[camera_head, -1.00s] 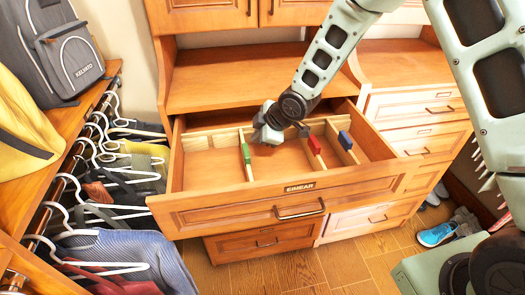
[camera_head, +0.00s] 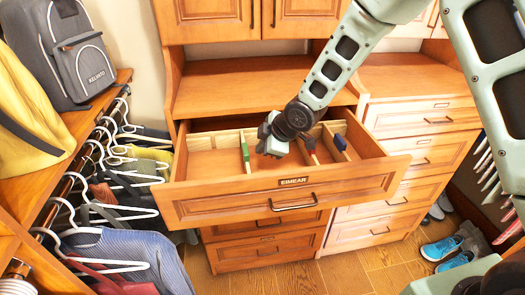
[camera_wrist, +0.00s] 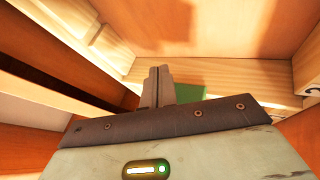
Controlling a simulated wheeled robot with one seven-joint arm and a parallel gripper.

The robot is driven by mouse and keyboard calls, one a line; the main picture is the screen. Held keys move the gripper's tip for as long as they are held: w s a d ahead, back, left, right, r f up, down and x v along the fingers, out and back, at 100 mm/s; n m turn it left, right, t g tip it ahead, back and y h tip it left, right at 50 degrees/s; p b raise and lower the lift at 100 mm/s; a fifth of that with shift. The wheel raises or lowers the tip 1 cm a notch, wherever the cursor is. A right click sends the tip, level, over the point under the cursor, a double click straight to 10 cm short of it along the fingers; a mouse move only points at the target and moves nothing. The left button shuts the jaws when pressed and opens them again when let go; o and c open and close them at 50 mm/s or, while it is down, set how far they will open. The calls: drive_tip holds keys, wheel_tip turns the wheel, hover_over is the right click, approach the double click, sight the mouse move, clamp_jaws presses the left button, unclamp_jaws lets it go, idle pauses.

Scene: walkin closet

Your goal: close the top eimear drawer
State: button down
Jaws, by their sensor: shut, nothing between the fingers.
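The top drawer (camera_head: 221,206), labelled EIMEAR, stands pulled out of the wooden cabinet in the head view. Its front carries a dark bar handle (camera_head: 292,206). Whether the fingers touch the drawer cannot be told.
Closed drawers (camera_head: 268,250) lie below, and more closed drawers (camera_head: 420,157) stand to the right. A clothes rail with hangers (camera_head: 100,150) and a grey backpack (camera_head: 72,50) are at left. Blue shoes (camera_head: 441,248) lie on the wooden floor (camera_head: 300,274) at right.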

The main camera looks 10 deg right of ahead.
drive_tip(key=v, duration=0.8)
drive_tip(key=shift+d+r, duration=0.15)
drive_tip(key=shift+r, duration=0.1)
